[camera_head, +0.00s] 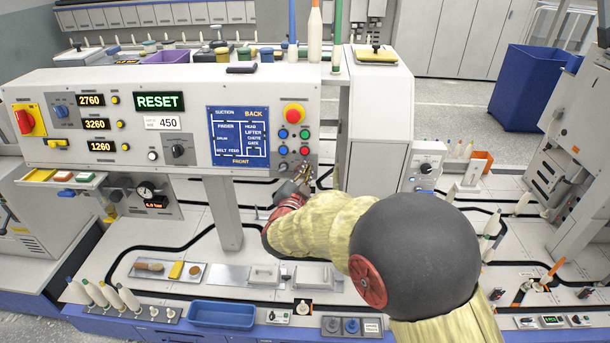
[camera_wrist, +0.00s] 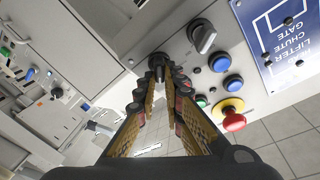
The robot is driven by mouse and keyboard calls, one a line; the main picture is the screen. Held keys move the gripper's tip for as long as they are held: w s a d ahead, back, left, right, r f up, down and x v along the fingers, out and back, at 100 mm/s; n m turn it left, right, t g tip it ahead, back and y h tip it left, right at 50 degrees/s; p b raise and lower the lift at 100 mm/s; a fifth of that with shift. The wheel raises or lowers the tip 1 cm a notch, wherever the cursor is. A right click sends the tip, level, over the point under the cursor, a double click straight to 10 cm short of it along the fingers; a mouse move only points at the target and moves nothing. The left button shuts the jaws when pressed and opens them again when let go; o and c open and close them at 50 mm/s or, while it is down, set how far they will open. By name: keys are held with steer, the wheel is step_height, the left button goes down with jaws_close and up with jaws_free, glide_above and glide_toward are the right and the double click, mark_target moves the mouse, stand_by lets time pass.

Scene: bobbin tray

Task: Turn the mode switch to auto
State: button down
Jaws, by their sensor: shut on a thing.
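The dark switch knob (camera_wrist: 158,58) between my fingertips, which I take for the mode switch, sits at the lower right corner of the control panel (camera_head: 250,85). No label for it is readable and its pointer is hidden by the fingers, so I cannot tell its setting. My gripper (camera_head: 303,176) is shut on this knob at the panel face. In the wrist view my gripper (camera_wrist: 159,70) shows both fingers converging on the knob. A grey selector knob (camera_wrist: 203,37) stands beside it, apart from the fingers.
A red emergency button (camera_head: 293,114) and blue buttons (camera_wrist: 230,83) are close to my gripper on the same panel. A white cabinet (camera_head: 378,125) stands right of the panel. Below are a blue tray (camera_head: 222,314) and several bobbins. My forearm covers part of the worktop.

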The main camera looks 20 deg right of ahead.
steer(key=shift+m, duration=0.7)
steer(key=shift+b, duration=0.3)
steer(key=c, duration=1.9)
jaws_free()
steer(key=v, duration=1.2)
steer(key=shift+a, duration=0.1)
